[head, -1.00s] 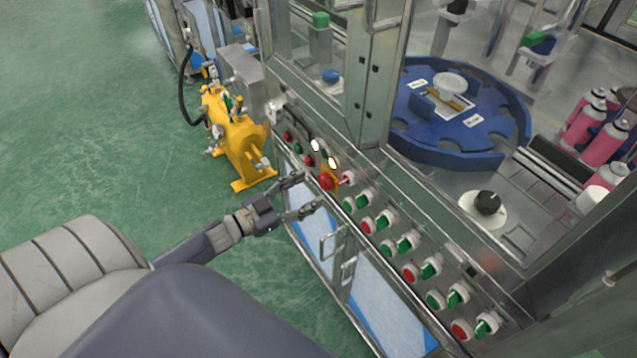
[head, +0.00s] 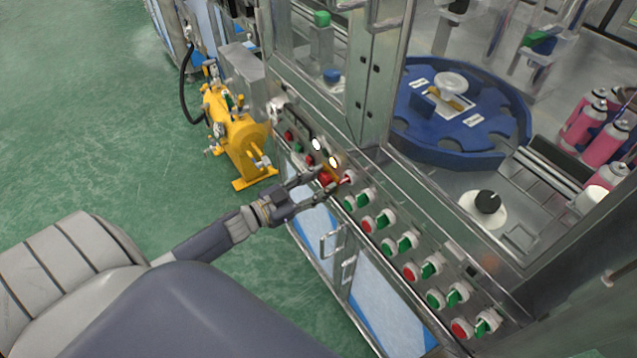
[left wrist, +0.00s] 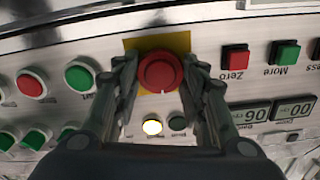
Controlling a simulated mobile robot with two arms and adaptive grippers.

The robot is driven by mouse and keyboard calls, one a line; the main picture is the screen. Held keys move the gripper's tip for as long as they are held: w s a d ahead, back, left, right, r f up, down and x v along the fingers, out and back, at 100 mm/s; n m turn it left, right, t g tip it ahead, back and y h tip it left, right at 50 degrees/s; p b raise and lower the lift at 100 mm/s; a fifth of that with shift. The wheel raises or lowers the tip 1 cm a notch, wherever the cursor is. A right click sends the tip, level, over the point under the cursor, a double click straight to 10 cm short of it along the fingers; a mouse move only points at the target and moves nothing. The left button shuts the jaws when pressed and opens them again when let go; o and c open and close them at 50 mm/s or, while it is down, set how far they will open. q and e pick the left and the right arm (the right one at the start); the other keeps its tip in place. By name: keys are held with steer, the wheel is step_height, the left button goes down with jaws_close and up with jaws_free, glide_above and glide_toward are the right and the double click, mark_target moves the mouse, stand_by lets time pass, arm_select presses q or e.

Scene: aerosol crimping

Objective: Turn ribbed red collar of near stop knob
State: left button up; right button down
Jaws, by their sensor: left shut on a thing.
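The red stop knob (left wrist: 161,72) sits on a yellow backing plate (left wrist: 182,42) in the left wrist view. My left gripper (left wrist: 160,76) has one finger on each side of the knob and is shut on it. In the head view the knob (head: 327,178) shows only partly between the fingers of my left gripper (head: 328,181). The ribs of its collar are too small to make out. My right gripper is not in view.
Red and green buttons and green switches (head: 411,270) line the panel to the right. A lit white lamp (left wrist: 152,127) is close by the knob. A yellow tank (head: 240,140) stands on the floor to the left. A blue turntable (head: 430,155) is behind the frame.

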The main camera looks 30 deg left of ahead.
arm_select(q)
steer(key=shift+m, duration=0.3)
steer(key=m, duration=0.3)
steer(key=shift+m, duration=0.3)
steer(key=shift+s+m+b, duration=0.1)
steer(key=shift+m+b, duration=0.4)
steer(key=shift+m, duration=1.1)
steer(key=o, duration=1.1)
steer(key=shift+d, duration=0.1)
steer(key=shift+c, duration=0.2)
steer(key=v, duration=1.1)
steer(key=shift+s+a, duration=0.2)
steer(key=shift+s, duration=0.15)
